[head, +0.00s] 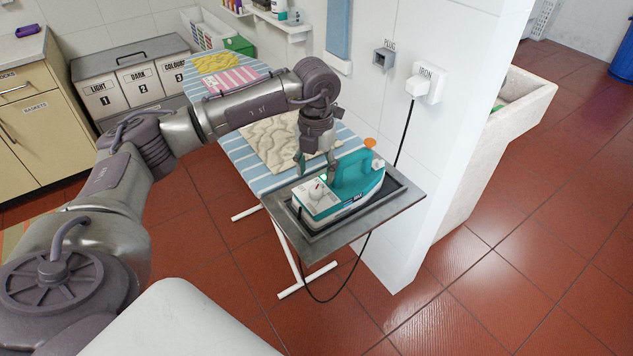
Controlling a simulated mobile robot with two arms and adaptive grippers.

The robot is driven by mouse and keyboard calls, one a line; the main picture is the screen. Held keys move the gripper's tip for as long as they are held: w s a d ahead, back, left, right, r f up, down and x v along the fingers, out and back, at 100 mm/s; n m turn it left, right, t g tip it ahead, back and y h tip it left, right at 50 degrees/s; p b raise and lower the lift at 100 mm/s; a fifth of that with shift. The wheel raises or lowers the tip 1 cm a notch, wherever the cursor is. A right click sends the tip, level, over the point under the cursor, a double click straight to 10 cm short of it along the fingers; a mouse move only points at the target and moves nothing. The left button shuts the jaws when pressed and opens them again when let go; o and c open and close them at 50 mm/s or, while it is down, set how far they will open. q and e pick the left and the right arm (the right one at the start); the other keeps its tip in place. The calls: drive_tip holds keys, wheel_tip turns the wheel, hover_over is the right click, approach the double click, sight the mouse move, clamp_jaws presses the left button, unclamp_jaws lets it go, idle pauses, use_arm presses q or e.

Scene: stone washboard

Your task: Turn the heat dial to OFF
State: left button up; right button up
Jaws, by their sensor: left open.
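A teal and white iron (357,178) lies on the grey metal rest (395,205) at the near end of the ironing board. The heat dial (318,190) is on the white panel at the iron's near left end; its markings are too small to read. A small green light (324,177) shows beside it. My left gripper (315,167) is open and points down, just behind the dial panel and left of the teal handle. It holds nothing that I can see; I cannot tell whether a fingertip touches the iron. My right gripper is not in view.
The striped ironing board (262,182) carries a wrinkled beige cloth (275,143). A black cord runs from the iron to the wall outlet marked IRON (428,85). The white wall (455,130) stands close on the right. Red tiled floor is clear at the front.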

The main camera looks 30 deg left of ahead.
sight(316, 189)
use_arm(q)
wheel_tip(316, 189, down, 4)
drive_tip(key=shift+f+p, duration=0.1)
drive_tip(key=shift+p, duration=0.25)
drive_tip(key=shift+f, duration=0.65)
drive_tip(key=shift+c, duration=0.8)
clamp_jaws()
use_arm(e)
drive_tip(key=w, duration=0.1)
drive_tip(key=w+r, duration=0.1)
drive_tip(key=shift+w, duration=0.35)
